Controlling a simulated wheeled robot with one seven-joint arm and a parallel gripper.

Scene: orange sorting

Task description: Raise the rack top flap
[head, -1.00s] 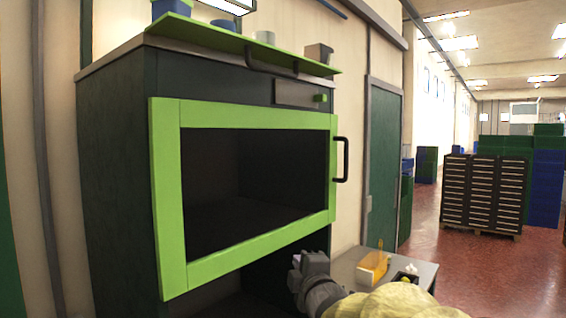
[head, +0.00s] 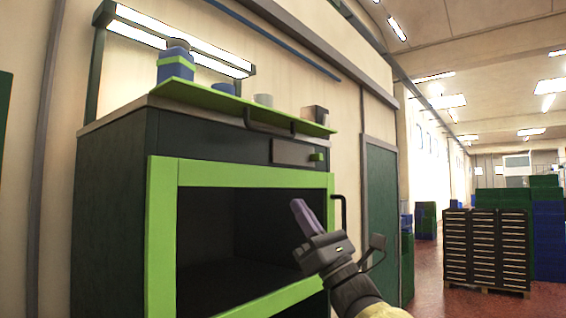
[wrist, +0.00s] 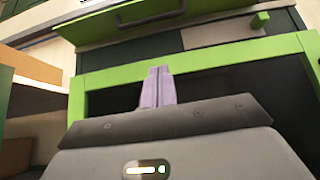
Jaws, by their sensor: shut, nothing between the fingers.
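The rack (head: 115,200) is a dark cabinet at the left of the head view. Its top flap (head: 215,101) is a light green panel lying about level at the top, with a dark bar handle (head: 268,123) hanging at its front edge. In the wrist view the flap's underside edge (wrist: 190,24) and its handle (wrist: 150,15) show at the top. My gripper (head: 300,211) is shut and empty, with its purple fingers pointing up in front of the green-framed door opening, below and right of the flap handle. The fingers (wrist: 158,84) appear apart from the flap.
The green door frame (head: 165,240) has a dark handle (head: 340,212) at its right, close to my gripper. A blue container (head: 175,66), a cup (head: 263,100) and other small items stand on the rack top. A drawer cabinet (head: 486,248) stands far right.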

